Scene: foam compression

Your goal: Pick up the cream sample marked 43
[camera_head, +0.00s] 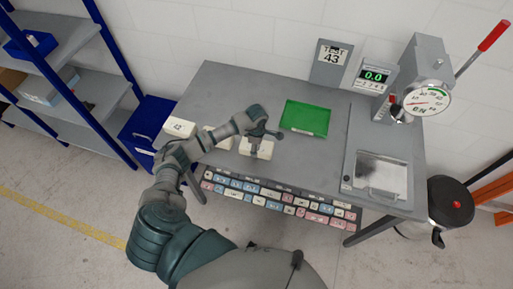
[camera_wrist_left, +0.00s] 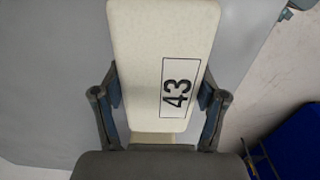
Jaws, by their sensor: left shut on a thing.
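The cream sample marked 43 (camera_wrist_left: 140,60) is a pale block with a black-on-white label, and it fills the middle of the left wrist view. My left gripper (camera_wrist_left: 159,100) has one finger on each side of it and is shut on it. In the head view the gripper (camera_head: 258,141) is at the front middle of the grey table, with the held sample (camera_head: 256,151) under it. I cannot tell whether the sample touches the table. A placard (camera_head: 331,55) at the back reads TEST 43. My right gripper is not in view.
Two other cream samples, one at the table's left end (camera_head: 180,127) and one partly behind my arm (camera_head: 222,140), lie nearby. A green tray (camera_head: 305,117) is behind the gripper. A press with a gauge (camera_head: 427,100) stands right.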

